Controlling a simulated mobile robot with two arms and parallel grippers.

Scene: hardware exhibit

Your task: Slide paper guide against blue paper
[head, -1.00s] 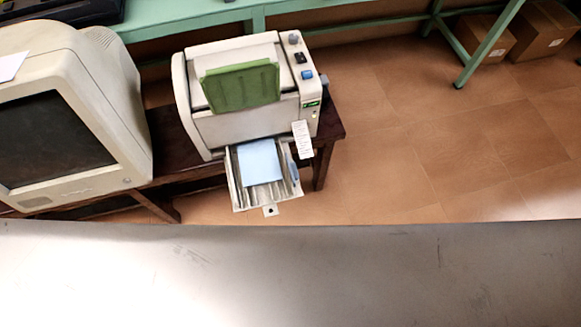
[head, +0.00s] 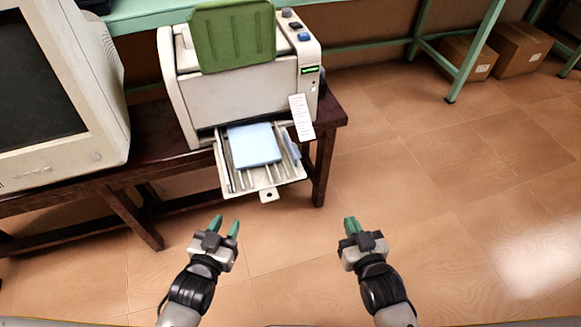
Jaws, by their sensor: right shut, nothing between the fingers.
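The printer's pulled-out paper tray (head: 233,187) sticks out at the front of the white printer. A stack of blue paper (head: 254,146) lies in it. The blue paper guide (head: 291,146) stands at the tray's right side, with a gap between it and the paper. My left gripper (head: 224,226) is open and empty, below and in front of the tray. My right gripper (head: 350,225) is shut and empty, below and to the right of the tray. Neither gripper touches the tray.
The white printer (head: 235,100) with a green flap (head: 233,36) stands on a dark wooden table (head: 150,138). A paper tag (head: 301,117) hangs at its right front. A beige monitor (head: 95,120) stands at left. Cardboard boxes (head: 522,48) lie far right. The floor at right is clear.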

